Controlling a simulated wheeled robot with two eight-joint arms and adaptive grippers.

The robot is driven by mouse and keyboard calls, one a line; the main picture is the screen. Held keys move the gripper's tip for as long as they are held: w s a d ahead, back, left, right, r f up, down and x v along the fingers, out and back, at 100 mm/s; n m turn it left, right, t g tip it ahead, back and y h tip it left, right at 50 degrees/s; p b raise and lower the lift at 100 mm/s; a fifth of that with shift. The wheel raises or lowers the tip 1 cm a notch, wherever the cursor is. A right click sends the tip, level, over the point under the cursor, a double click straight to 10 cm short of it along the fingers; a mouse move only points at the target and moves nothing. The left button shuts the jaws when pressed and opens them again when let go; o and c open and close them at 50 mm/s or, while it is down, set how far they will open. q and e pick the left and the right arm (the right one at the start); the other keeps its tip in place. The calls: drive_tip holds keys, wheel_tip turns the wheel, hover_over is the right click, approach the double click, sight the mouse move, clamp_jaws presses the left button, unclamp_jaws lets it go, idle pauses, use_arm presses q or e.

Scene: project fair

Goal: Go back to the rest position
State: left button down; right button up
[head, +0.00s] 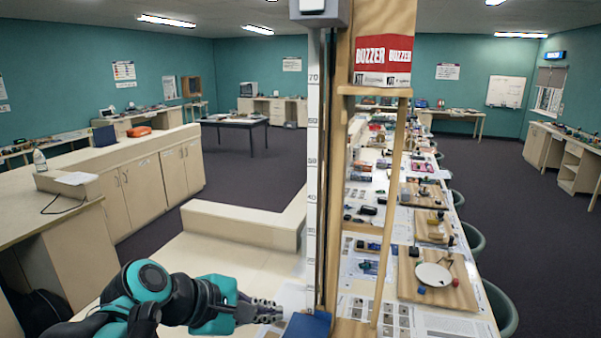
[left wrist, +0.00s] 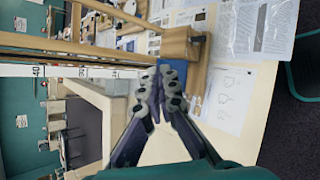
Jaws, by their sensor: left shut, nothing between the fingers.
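My left gripper (head: 268,311) reaches in from the lower left of the head view, over the pale counter beside the tall wooden frame. It is shut and holds nothing. In the left wrist view its closed fingers (left wrist: 161,90) fill the middle, with the frame and a blue block behind them. The blue block (head: 307,325) is at the foot of the frame, just right of the fingertips in the head view. I cannot tell whether the fingers touch it. My right gripper is in neither view.
A tall wooden frame with a measuring scale (head: 313,180) and a red BUZZER sign (head: 383,54) stands close ahead. To its right, a long table carries papers, wooden boards (head: 408,281) and a white plate (head: 433,275). Green chairs (head: 501,306) line that table. Open floor (head: 250,170) lies beyond the counter.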

use_arm(q)
drive_tip(key=s+a+f+m+y+b, duration=0.2)
drive_tip(key=s+a+f+m+b, duration=0.1)
drive_tip(key=f, duration=0.9)
drive_tip(key=s+a+f+m+y+b, duration=0.3)
drive_tip(key=a+f+m+b, duration=0.2)
drive_tip(key=f, duration=0.8)
drive_tip(key=s+a+f+m+y+b, duration=0.2)
drive_tip(key=f+m+b, duration=0.4)
drive_tip(key=f, duration=0.7)
drive_tip(key=shift+s+a+f+m+t+y+b, duration=0.15)
drive_tip(key=shift+s+a+m+t+y+b, duration=0.3)
drive_tip(key=shift+a+m, duration=0.6)
drive_tip(key=shift+s, duration=0.1)
